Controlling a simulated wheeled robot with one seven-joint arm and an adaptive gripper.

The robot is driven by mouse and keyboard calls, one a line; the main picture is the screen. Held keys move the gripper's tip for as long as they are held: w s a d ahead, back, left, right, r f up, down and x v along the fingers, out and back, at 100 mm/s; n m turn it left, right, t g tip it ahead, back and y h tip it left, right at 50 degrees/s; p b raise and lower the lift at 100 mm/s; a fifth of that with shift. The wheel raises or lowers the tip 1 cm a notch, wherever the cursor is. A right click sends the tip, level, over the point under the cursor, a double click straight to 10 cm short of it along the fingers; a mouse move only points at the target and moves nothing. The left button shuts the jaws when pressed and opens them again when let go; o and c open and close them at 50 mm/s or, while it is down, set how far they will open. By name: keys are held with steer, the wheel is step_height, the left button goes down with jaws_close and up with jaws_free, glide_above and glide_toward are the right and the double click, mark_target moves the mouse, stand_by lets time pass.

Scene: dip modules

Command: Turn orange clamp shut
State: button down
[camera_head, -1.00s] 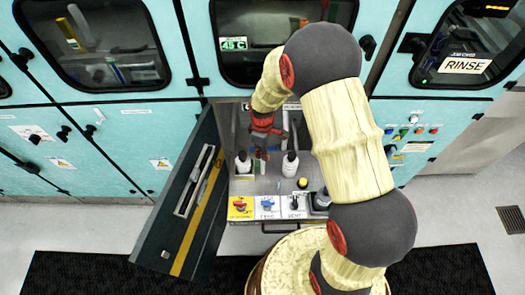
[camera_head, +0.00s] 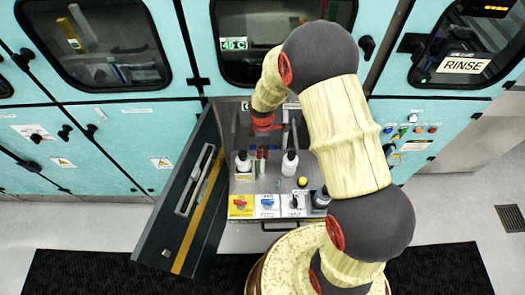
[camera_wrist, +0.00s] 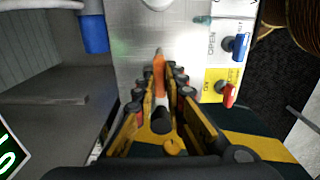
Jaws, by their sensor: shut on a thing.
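The orange clamp (camera_wrist: 159,72) shows in the wrist view as a narrow orange handle pointing away from me, between my fingertips. My gripper (camera_wrist: 160,88) is closed around it, with its dark and yellow fingers on both sides. The base of the clamp is hidden by the fingers. In the head view my red wrist (camera_head: 262,124) is over the back of the open bay; the fingers and the clamp cannot be made out clearly there.
Two white bottles (camera_head: 243,162) (camera_head: 290,164) stand in the bay. A red valve handle (camera_wrist: 229,95) and a blue one (camera_wrist: 237,45) sit on the front panel. The open dark door (camera_head: 190,200) stands left of the bay.

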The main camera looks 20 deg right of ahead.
steer(key=c, duration=1.8)
jaws_free()
steer(key=shift+c, duration=0.2)
steer(key=shift+r, duration=0.1)
step_height(320, 180, up, 12)
